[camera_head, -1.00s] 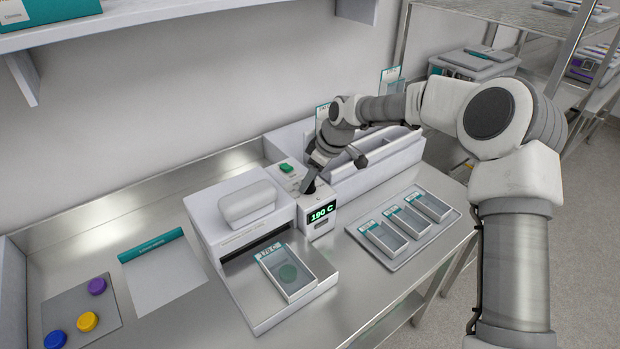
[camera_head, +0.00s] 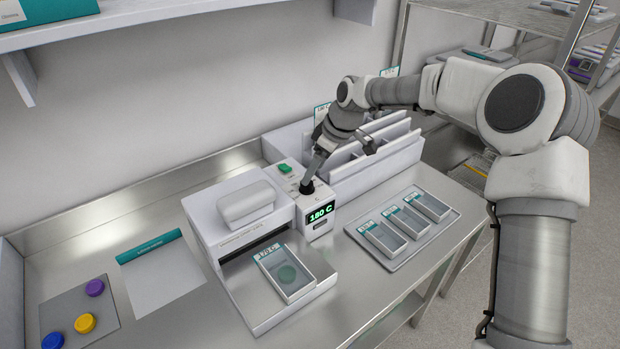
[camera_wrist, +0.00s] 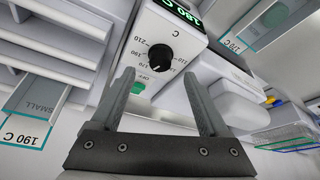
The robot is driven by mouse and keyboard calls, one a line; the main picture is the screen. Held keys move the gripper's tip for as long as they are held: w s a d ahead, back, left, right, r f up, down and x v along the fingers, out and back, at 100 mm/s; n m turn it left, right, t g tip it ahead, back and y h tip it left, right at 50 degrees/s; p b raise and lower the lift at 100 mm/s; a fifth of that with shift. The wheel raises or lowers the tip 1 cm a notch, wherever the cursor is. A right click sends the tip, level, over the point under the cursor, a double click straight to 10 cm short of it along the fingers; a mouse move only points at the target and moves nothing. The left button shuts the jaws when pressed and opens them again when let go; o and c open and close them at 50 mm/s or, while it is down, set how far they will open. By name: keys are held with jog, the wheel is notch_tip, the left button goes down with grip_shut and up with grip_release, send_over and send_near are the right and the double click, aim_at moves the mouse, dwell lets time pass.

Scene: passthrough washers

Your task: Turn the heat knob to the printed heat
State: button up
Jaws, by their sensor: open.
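The heat knob (camera_wrist: 158,57) is black and round, on a white panel with a printed temperature scale; it also shows in the head view (camera_head: 307,187). In the wrist view it lies just past my open gripper's fingertips (camera_wrist: 156,75), centred between the two fingers, which look clear of it. In the head view my gripper (camera_head: 311,176) is right above the knob. The green display (camera_head: 321,213) reads 180 C in the head view. The tray in the machine (camera_head: 301,290) carries a label (camera_wrist: 236,44) that seems to read 170 C in the wrist view.
A green button (camera_head: 286,168) sits beside the knob. A white divider rack (camera_head: 375,170) stands close on the right. Small trays lie on a grey tray (camera_head: 393,266). A card in the wrist view (camera_wrist: 27,128) reads 190 C. Coloured buttons lie at the left.

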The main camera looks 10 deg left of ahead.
jog(key=v, duration=1.2)
jog(key=shift+d+r, duration=0.2)
jog(key=shift+r, duration=0.05)
jog(key=shift+s, duration=0.25)
